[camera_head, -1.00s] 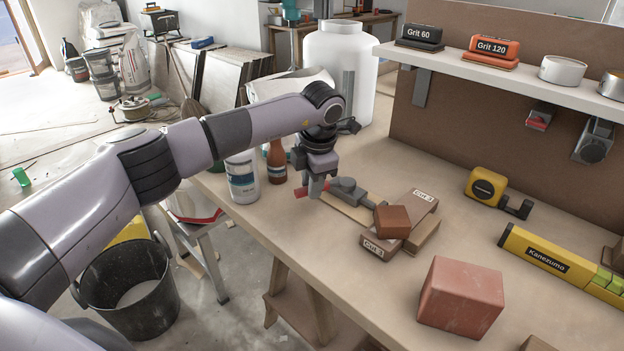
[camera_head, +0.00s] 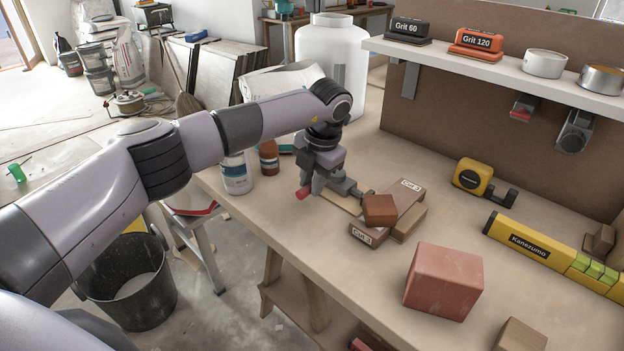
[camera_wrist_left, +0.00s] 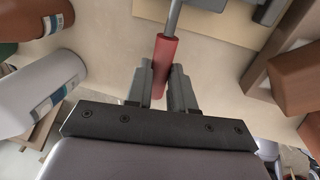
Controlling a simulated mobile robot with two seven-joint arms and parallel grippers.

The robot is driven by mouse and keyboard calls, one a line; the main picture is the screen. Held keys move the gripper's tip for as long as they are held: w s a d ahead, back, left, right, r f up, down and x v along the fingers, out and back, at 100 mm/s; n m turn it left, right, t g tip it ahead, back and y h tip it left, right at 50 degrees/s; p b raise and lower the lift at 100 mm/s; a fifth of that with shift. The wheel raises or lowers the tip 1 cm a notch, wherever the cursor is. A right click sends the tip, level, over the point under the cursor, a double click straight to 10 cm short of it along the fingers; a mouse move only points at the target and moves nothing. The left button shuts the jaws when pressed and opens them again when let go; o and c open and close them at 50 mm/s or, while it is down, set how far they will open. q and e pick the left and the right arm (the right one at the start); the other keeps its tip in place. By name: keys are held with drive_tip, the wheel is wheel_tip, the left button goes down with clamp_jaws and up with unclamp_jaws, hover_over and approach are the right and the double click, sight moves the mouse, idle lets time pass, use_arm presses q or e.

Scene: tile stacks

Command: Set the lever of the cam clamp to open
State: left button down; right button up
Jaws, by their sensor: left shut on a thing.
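The cam clamp (camera_head: 345,184) is a grey device on a light wooden board on the workbench, partly hidden by my left gripper in the head view. Its lever has a red handle (camera_head: 303,192) that points toward the front left edge of the bench. My left gripper (camera_head: 305,187) comes down over the lever and is shut on the red handle. In the left wrist view the red handle (camera_wrist_left: 164,58) stands between the two fingers, with a thin grey rod running from it toward the clamp's grey body (camera_wrist_left: 266,8). My right gripper is not in view.
A white and blue can (camera_head: 236,175) and a brown bottle (camera_head: 269,158) stand just left of the gripper. Brown blocks marked Cut 3 (camera_head: 368,234) lie right of the clamp, with a smaller brown block (camera_head: 380,210) on top. A larger reddish block (camera_head: 444,282) sits nearer.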

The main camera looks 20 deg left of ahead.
use_arm(q)
drive_tip(key=shift+d, duration=0.15)
drive_tip(key=c, duration=1)
unclamp_jaws()
drive_tip(key=shift+r, duration=0.15)
drive_tip(key=r, duration=0.3)
drive_tip(key=d+r, duration=0.1)
drive_tip(key=r, duration=0.2)
drive_tip(key=shift+s+d+r, duration=0.15)
drive_tip(key=shift+s+r, duration=0.05)
drive_tip(key=shift+r, duration=0.2)
